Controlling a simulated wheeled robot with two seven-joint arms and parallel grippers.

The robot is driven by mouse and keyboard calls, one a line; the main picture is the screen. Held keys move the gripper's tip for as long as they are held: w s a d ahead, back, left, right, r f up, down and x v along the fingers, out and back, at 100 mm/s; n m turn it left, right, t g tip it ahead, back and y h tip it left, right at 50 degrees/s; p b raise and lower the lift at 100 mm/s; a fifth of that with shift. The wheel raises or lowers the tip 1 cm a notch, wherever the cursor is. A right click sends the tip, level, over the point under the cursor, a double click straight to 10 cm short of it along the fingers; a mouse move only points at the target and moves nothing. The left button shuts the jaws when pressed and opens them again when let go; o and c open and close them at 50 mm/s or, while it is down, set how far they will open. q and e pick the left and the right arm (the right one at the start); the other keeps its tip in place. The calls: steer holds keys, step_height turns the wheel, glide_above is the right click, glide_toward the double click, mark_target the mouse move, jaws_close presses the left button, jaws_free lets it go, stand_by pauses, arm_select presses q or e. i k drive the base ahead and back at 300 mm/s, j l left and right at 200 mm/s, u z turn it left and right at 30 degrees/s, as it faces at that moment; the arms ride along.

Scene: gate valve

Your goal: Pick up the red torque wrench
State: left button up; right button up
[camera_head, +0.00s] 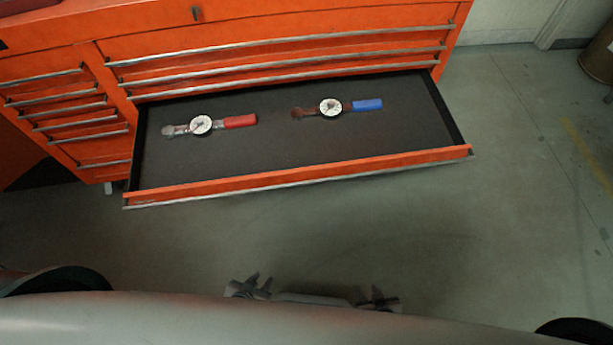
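The red torque wrench (238,121) lies in the left half of an open drawer. It has a red handle pointing right, a round white dial and a metal head at the left. A second torque wrench with a blue handle (367,105) lies to its right, apart from it. My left gripper (256,284) and my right gripper (378,298) show at the bottom edge, well short of the drawer and away from both wrenches. They are small, dark and partly hidden by my own body, so their opening is unclear. Neither is at a wrench.
The drawer (300,180) is pulled out of an orange tool cabinet (260,28), with a raised orange front and metal rim. Other drawers above and to the left are shut. The grey floor (330,235) between my body and the drawer is clear. A brown barrel (599,55) stands far right.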

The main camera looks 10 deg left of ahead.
mark_target(167, 132)
steer(key=i+j+z, duration=0.2)
steer(key=j, duration=0.7)
steer(key=k+j+z, duration=0.2)
steer(key=j, duration=0.7)
steer(key=j+z, duration=0.15)
steer(key=j, duration=0.75)
steer(key=j+z, duration=0.2)
steer(key=j, duration=0.75)
